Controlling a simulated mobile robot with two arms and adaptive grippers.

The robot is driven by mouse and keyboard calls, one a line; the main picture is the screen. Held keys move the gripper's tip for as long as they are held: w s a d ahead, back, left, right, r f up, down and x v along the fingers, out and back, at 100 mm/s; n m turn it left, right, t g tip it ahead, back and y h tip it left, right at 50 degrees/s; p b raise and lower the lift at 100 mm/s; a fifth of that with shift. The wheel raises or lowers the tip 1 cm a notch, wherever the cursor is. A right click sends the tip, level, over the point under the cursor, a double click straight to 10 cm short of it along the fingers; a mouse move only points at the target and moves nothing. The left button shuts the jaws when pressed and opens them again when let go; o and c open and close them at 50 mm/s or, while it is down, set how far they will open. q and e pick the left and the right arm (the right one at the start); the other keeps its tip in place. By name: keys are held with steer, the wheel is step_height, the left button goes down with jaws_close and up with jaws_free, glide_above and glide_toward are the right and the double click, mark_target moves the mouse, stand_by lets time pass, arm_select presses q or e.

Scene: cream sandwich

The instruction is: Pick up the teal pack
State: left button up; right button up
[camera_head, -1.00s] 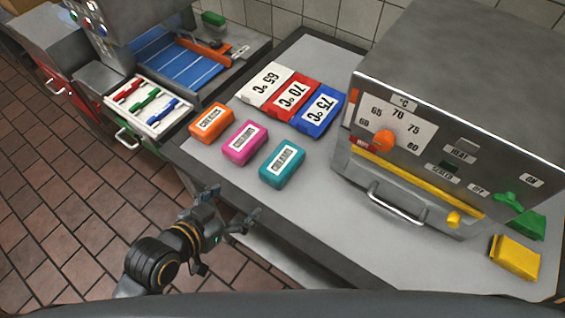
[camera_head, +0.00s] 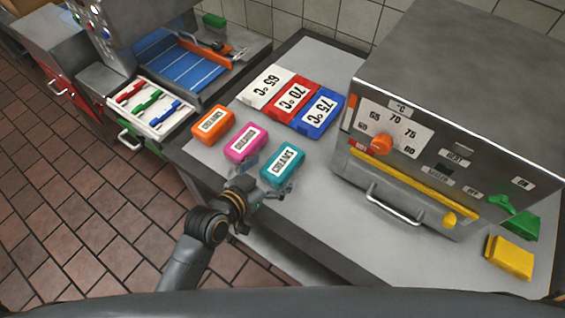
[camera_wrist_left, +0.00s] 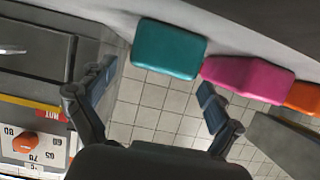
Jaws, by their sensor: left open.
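The teal pack (camera_head: 283,164) with a white label lies flat on the grey counter, nearest to me in a row of three packs. My left gripper (camera_head: 264,181) is open at its near side, with the fingertips close to the pack's near edge and no hold on it. In the left wrist view the teal pack (camera_wrist_left: 169,49) is beyond the open fingers (camera_wrist_left: 157,86), roughly between their directions. I cannot tell whether a fingertip touches it. My right gripper is not in view.
A pink pack (camera_head: 246,143) lies close beside the teal one, with an orange pack (camera_head: 213,124) farther left. White, red (camera_head: 294,98) and blue temperature packs lie behind. A steel heater box (camera_head: 430,150) stands right. A yellow block (camera_head: 510,257) lies near the front right.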

mark_target(280, 164)
arm_select(q)
steer(key=x, duration=0.3)
steer(key=shift+w+d, duration=0.2)
steer(key=c, duration=1.3)
